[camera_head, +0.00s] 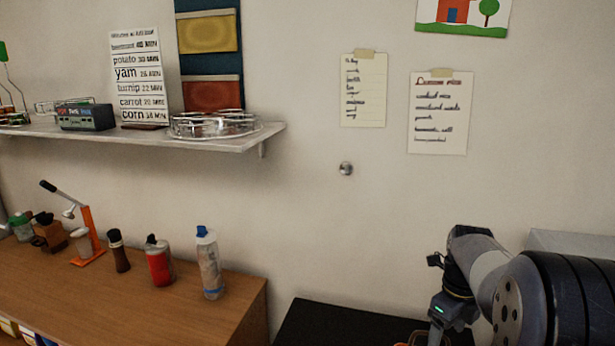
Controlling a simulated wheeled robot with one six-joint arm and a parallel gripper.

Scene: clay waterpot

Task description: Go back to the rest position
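My arm reaches in from the lower right, bent downward at the wrist. The upper part of my gripper (445,318), with a small green light above it, shows at the bottom edge over a black surface (325,325). Its fingertips are cut off by the frame, so whether it is open, shut or holding something is hidden. A thin orange-red curved thing, partly cut off, shows just left of it at the bottom edge. No clay waterpot can be made out.
A wooden counter (215,318) at lower left carries a white-blue bottle (209,268), a red bottle (159,264), a brown shaker (118,252) and an orange lever press (91,236). A pale box-like surface stands behind my arm.

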